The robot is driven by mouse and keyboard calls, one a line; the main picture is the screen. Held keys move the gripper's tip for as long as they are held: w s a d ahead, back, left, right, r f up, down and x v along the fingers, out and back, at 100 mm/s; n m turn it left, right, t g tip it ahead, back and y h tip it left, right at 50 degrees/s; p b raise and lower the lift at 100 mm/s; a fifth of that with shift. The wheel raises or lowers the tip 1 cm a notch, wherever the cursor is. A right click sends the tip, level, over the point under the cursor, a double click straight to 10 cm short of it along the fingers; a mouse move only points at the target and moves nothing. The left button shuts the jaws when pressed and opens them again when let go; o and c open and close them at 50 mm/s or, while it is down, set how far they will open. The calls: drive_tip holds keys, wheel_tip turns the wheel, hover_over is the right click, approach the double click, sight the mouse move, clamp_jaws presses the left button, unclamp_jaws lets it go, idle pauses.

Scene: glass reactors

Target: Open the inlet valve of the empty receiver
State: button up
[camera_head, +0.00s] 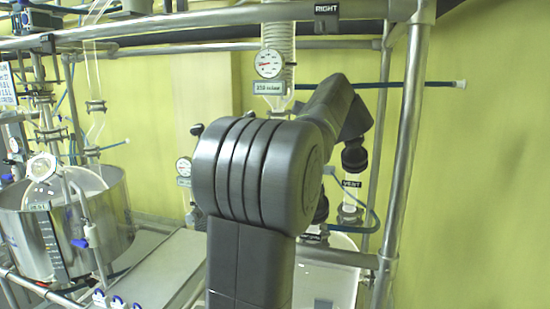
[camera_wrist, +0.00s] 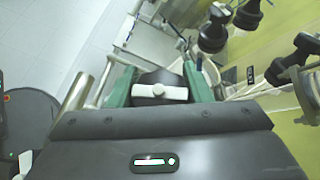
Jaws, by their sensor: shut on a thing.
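In the wrist view, my gripper (camera_wrist: 158,88) has two green fingers, one on each side of a white valve handle (camera_wrist: 160,93). The handle lies crosswise in front of a dark round valve body (camera_wrist: 158,78), and the fingers are shut on it. In the head view my arm covers the gripper and the handle. A pale, rounded vessel (camera_head: 338,268) shows partly behind my arm at the lower right. I cannot tell whether it is the receiver or whether it is empty.
A metal frame post (camera_head: 405,150) stands close on the right. A glass column with a gauge (camera_head: 269,63) hangs behind my arm. A steel vessel (camera_head: 65,225) stands at left. Dark fittings (camera_wrist: 212,35) and glass crowd the wrist view's upper right.

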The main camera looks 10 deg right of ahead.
drive_tip(key=shift+s+f+n+g, duration=0.1)
drive_tip(key=shift+n+g, duration=0.6)
drive_tip(key=shift+g, duration=0.1)
drive_tip(key=shift+s+f+n+g, duration=0.1)
drive_tip(key=shift+n+g, duration=0.6)
drive_tip(key=shift+g, duration=0.1)
drive_tip(key=shift+f, duration=0.1)
drive_tip(key=o, duration=1)
drive_tip(key=shift+a, duration=0.1)
drive_tip(key=shift+s+r, duration=0.1)
drive_tip(key=shift+r, duration=0.1)
